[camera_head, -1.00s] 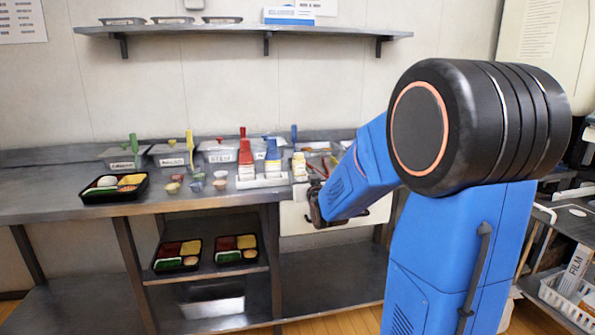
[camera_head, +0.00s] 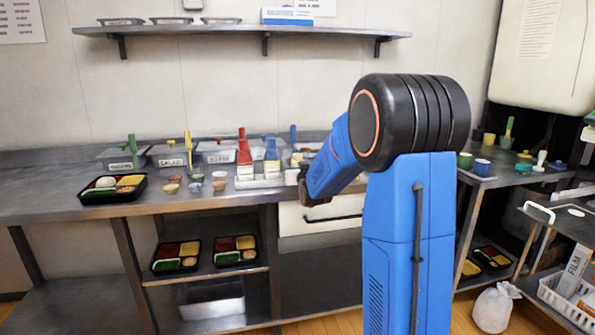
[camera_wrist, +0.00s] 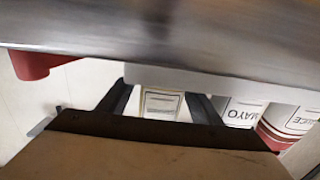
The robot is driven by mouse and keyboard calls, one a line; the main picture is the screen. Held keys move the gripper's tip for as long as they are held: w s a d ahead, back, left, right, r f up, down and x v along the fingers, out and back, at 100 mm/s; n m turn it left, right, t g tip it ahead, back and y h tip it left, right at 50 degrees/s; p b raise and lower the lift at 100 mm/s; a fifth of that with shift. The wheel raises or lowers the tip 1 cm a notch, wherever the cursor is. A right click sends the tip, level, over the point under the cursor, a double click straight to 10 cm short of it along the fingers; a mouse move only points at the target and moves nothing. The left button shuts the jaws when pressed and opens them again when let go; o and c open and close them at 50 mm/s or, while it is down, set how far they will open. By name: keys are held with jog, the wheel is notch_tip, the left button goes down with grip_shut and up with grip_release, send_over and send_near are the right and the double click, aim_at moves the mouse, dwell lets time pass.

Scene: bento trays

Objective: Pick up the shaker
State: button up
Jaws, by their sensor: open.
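In the wrist view, which looks upside down, a cream shaker (camera_wrist: 160,104) with a framed label stands between the two dark fingers of my gripper (camera_wrist: 158,92). The fingers are apart, with no clear contact on it. In the head view my gripper (camera_head: 313,197) is at the counter's front edge, right of the bottles, mostly hidden by my blue forearm. A small pale container with a yellowish top (camera_head: 297,159), apparently the shaker, shows just left of my forearm.
A MAYO bottle (camera_wrist: 238,112) and a red-banded bottle (camera_wrist: 283,125) stand close beside the shaker. In the head view, a red bottle (camera_head: 245,160) and a blue-capped bottle (camera_head: 272,158) stand in a white rack (camera_head: 258,183). Small bowls and a bento tray (camera_head: 137,189) lie farther left.

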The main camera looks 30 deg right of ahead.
jog(key=shift+w+d, duration=0.1)
jog(key=shift+w, duration=0.25)
jog(key=c, duration=1.2)
jog(key=shift+r, duration=0.15)
notch_tip(320, 180, up, 10)
jog(key=shift+f, duration=0.1)
